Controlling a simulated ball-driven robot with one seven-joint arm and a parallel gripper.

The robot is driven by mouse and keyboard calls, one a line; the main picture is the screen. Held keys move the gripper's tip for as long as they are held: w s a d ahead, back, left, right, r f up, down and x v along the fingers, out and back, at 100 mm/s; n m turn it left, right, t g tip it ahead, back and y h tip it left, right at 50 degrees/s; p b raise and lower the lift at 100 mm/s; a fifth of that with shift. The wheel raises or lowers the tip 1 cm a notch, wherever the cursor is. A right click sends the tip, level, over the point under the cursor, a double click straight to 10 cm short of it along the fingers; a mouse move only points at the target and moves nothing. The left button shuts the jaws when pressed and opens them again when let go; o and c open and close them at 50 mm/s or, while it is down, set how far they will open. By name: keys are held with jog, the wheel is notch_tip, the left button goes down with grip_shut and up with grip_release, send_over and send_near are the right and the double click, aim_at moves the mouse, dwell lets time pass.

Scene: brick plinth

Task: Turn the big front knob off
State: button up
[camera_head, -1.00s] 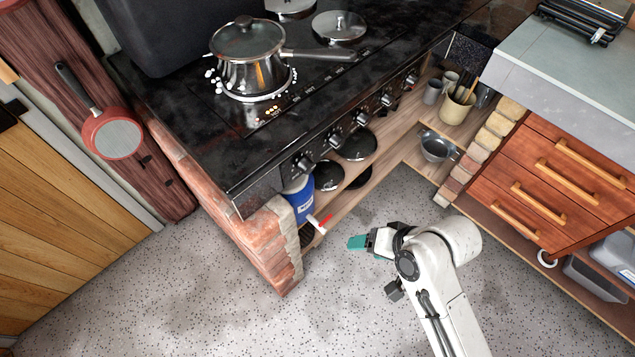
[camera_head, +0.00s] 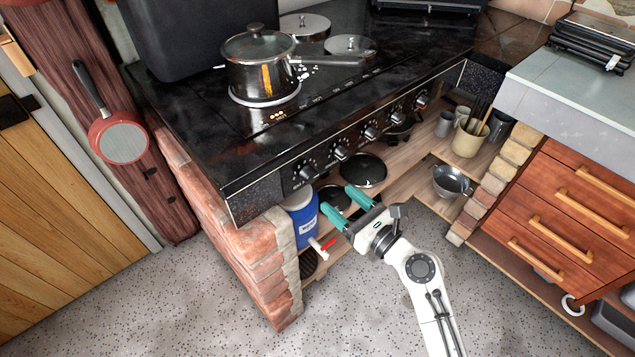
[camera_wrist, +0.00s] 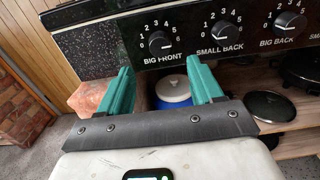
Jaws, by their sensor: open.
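The big front knob (camera_head: 306,170) is black and is the leftmost in the row on the stove's front panel. In the wrist view the knob (camera_wrist: 160,43) sits above the label BIG FRONT, inside a dial numbered 0 to 6. I cannot tell for sure which number its pointer marks. My gripper (camera_head: 336,197) has two teal fingers, spread apart and empty. It is in front of the panel, below and a little right of the knob in the head view. In the wrist view the knob shows between and above the fingertips (camera_wrist: 158,68), not touched.
The small back knob (camera_wrist: 222,33) and other knobs stand to the right. A lidded steel pot (camera_head: 260,78) is on the front left burner. A blue container (camera_head: 301,217) and pans (camera_head: 363,170) stand on the shelf below. The brick plinth (camera_head: 262,265) is at the left.

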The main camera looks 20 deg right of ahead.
aim_at(313, 177)
jog(key=x, duration=0.9)
jog(key=shift+s, duration=0.1)
jog(key=c, duration=1)
